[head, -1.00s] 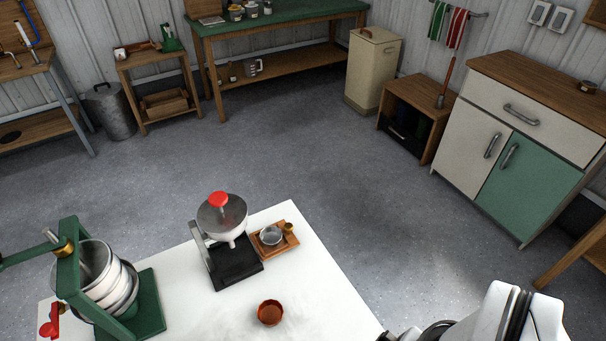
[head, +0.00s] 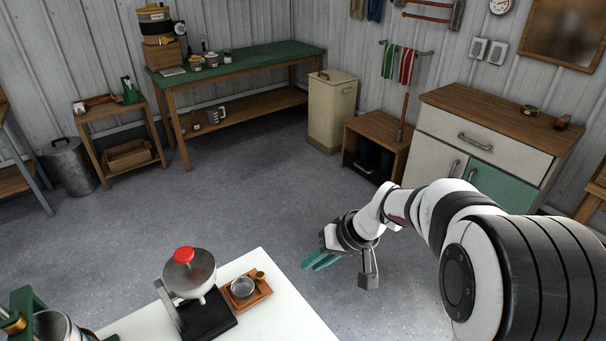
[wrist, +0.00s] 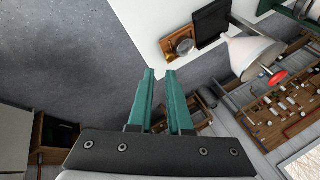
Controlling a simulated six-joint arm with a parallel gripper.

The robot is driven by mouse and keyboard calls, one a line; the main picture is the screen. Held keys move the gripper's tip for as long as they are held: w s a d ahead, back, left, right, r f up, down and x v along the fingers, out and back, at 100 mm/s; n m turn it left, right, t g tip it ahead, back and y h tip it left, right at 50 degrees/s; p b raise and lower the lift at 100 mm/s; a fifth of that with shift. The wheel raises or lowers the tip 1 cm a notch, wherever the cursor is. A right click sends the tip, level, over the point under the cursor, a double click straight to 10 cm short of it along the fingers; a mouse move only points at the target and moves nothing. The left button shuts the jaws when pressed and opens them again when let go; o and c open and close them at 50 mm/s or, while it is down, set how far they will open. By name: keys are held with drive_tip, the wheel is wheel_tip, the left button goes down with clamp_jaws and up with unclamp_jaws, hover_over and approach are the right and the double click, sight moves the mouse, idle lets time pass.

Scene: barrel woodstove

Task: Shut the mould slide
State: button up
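On the white table (head: 262,310) stands a device with a white funnel-shaped body, a grey metal top and a red knob (head: 184,254) over a black base (head: 206,320). It also shows in the wrist view (wrist: 250,57). Beside it is a small wooden tray (head: 262,293) with a metal cup (head: 242,287) and a brass piece (head: 261,275). I cannot tell which part is the mould slide. My gripper (head: 308,266) is empty, right of the table, over the floor. Its teal fingers are apart in the wrist view (wrist: 159,72).
A green-framed press (head: 22,312) is cut off at the lower left. A cream bin (head: 332,110), an open wooden cabinet (head: 377,140) and a white-and-green cupboard (head: 490,140) line the far wall. Open floor (head: 250,190) lies between these and the table.

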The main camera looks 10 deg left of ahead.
drive_tip(key=shift+n+t, duration=0.3)
drive_tip(key=shift+n, duration=0.5)
drive_tip(key=w+f, duration=0.1)
drive_tip(key=w, duration=0.1)
drive_tip(key=w+a+f, duration=0.1)
drive_tip(key=f, duration=0.1)
drive_tip(key=w+a+f, duration=0.1)
drive_tip(key=w+f, duration=0.1)
drive_tip(key=shift+w+f, duration=0.1)
drive_tip(key=shift+w, duration=0.25)
clamp_jaws()
drive_tip(key=x, duration=0.8)
drive_tip(key=shift+a+f, duration=0.1)
drive_tip(key=shift+a, duration=0.1)
drive_tip(key=a, duration=0.1)
drive_tip(key=a+f, duration=0.1)
drive_tip(key=a, duration=0.1)
drive_tip(key=shift+s+a+f, duration=0.2)
drive_tip(key=shift+s, duration=0.2)
drive_tip(key=shift+s+a, duration=0.15)
drive_tip(key=shift+a, duration=0.3)
